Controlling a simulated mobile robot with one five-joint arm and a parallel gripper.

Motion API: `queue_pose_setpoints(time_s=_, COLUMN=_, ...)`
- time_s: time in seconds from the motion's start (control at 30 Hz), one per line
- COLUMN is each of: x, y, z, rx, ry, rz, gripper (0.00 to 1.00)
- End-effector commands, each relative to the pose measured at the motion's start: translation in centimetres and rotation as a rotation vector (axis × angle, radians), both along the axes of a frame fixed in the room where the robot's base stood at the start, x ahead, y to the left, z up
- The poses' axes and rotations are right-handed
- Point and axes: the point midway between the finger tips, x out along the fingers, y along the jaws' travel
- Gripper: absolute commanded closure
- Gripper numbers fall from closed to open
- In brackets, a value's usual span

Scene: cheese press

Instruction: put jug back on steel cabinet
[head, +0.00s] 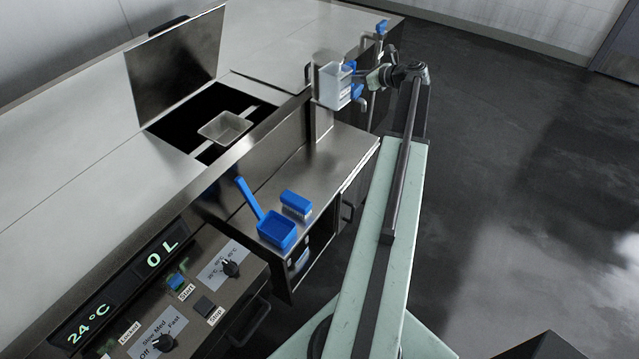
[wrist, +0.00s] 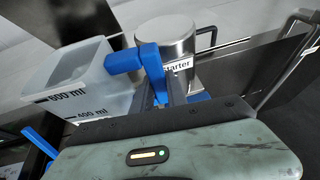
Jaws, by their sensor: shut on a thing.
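The clear jug (head: 333,88) with a blue handle is held up in the air over the far end of the steel cabinet (head: 338,153) in the head view. In the wrist view the jug (wrist: 75,78) is on the left, with ml markings, and looks empty. My gripper (head: 366,80) comes from the right of the jug. In the wrist view my gripper (wrist: 158,92) is shut on the blue handle (wrist: 124,62). The jug's base against the cabinet top cannot be judged clearly.
A steel canister labelled starter (wrist: 168,45) stands close beyond the handle. A blue scoop (head: 276,232) and blue brush (head: 296,204) lie on the cabinet's near part; its middle is clear. The vat has a raised lid (head: 175,65). A blue-handled tap (head: 381,28) is at the back.

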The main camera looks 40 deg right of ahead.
Motion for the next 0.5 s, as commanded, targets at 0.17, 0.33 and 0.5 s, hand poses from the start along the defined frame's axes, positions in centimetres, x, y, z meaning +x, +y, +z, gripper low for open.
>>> queue_pose_setpoints(time_s=0.17, x=-3.0, y=5.9, z=-1.3, rx=-0.005, ry=0.006, rz=0.109, gripper=1.00)
queue_pose_setpoints(time_s=0.33, x=-8.6, y=10.9, z=-7.2, rx=-0.005, ry=0.008, rz=0.183, gripper=1.00)
queue_pose_setpoints(time_s=0.5, x=-14.0, y=14.2, z=-13.8, rx=0.002, ry=0.005, rz=0.204, gripper=1.00)
